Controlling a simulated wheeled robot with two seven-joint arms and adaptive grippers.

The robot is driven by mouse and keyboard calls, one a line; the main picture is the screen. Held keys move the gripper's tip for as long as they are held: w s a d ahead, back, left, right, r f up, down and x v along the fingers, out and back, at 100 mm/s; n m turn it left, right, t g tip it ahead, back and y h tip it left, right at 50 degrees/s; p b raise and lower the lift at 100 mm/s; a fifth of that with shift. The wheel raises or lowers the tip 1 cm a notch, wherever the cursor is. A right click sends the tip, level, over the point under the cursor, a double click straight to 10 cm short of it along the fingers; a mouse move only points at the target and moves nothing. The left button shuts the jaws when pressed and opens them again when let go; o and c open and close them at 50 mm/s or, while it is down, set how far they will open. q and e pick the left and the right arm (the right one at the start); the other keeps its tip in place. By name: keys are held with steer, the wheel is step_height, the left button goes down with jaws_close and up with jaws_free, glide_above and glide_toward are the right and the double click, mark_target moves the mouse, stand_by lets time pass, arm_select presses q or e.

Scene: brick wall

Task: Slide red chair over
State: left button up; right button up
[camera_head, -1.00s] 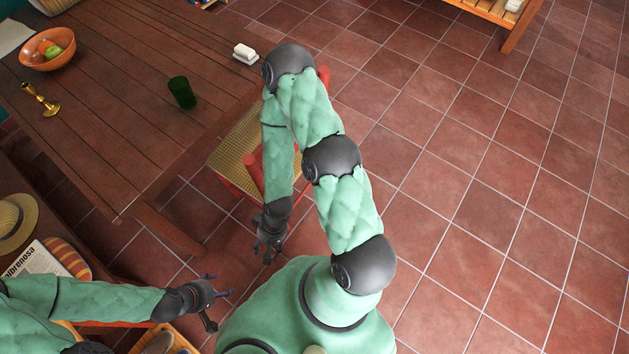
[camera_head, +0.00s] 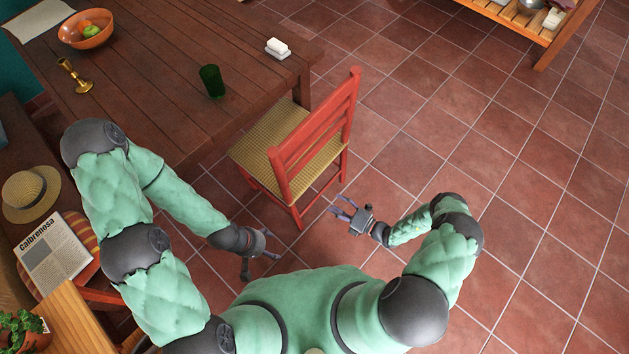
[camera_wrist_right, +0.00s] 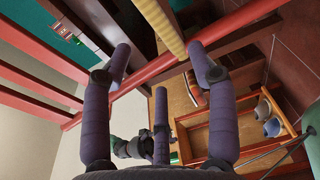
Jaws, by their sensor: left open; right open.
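The red chair (camera_head: 346,108) stands upright at the right side of the table, with a woven yellow seat (camera_head: 259,147) partly under or beside the table edge and its slatted back facing right. My right gripper (camera_head: 341,206) is open and empty, just right of the chair's lower near side. In the right wrist view its fingers (camera_wrist_right: 160,60) are spread before red chair bars (camera_wrist_right: 238,29); I cannot tell whether they touch. My left gripper (camera_head: 267,252) is open and empty, below the chair's near legs in the picture, apart from it.
The wooden table (camera_head: 150,75) holds a fruit bowl (camera_head: 85,32), a brass candlestick (camera_head: 74,77), a green cup (camera_head: 211,81) and a butter dish (camera_head: 278,47). A bench with a hat (camera_head: 30,193) and newspaper (camera_head: 53,256) is at left. Tiled floor (camera_head: 520,190) to the right is clear.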

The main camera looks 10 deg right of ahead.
steer(key=w+d+m+t+h, duration=0.1)
steer(key=d+m+t, duration=0.1)
steer(key=p, duration=0.1)
glide_toward(314, 181)
steer(key=x, duration=0.2)
steer(key=b+x, duration=0.3)
steer(key=x, duration=0.5)
steer(key=shift+d+r, duration=0.1)
steer(key=shift+w+a+r+b, duration=0.1)
steer(key=shift+w+a+b, duration=0.35)
steer(key=shift+w, duration=0.1)
jaws_close()
steer(key=shift+f, duration=0.2)
steer(key=shift+s+f, duration=0.15)
steer(key=shift+s, duration=0.05)
